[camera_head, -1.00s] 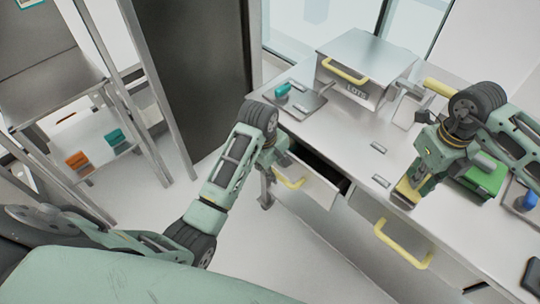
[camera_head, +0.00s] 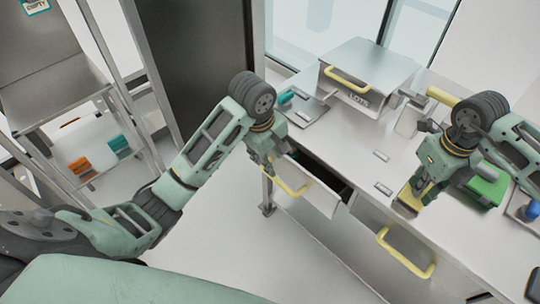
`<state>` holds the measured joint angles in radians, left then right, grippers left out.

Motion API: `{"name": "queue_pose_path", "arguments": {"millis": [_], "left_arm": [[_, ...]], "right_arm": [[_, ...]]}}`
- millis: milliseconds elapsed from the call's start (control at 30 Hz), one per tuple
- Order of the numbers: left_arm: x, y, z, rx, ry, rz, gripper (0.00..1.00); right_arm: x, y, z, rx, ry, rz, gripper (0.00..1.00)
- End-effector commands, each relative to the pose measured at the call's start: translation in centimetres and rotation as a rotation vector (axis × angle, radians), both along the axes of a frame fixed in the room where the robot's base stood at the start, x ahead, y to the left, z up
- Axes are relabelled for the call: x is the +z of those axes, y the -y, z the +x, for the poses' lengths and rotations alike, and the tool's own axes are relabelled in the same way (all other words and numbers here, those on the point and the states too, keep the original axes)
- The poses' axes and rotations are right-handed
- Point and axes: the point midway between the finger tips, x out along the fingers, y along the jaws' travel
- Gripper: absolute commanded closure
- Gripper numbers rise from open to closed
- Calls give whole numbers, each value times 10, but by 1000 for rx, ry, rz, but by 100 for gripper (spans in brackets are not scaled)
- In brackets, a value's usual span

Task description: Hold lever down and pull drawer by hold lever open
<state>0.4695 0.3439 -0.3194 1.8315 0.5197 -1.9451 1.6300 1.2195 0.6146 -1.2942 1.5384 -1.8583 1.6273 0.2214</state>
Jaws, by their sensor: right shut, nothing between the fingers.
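The left drawer (camera_head: 322,198) under the counter stands partly open, with its dark inside showing behind the front. Its yellow handle (camera_head: 298,190) is on the front. My left gripper (camera_head: 268,170) points down at the left end of this handle; its fingertips are too small and hidden to tell whether they grip it.
A second drawer with a yellow handle (camera_head: 406,253) is shut at the right. On the counter (camera_head: 350,150) stand a grey box (camera_head: 368,66) with a yellow handle and a green case (camera_head: 488,185). A shelf rack (camera_head: 75,110) stands at the left. Floor in front is clear.

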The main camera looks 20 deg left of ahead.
Motion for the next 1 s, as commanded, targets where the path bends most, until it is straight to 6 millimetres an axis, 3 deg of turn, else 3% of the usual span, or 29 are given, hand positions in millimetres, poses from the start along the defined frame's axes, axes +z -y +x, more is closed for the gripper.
{"name": "queue_pose_path", "arguments": {"millis": [367,1000], "left_arm": [[1,0,0,0,0,0,68],[26,0,0,0,0,0,68]], "right_arm": [[1,0,0,0,-1,-1,100],[50,0,0,0,1,-1,100]]}}
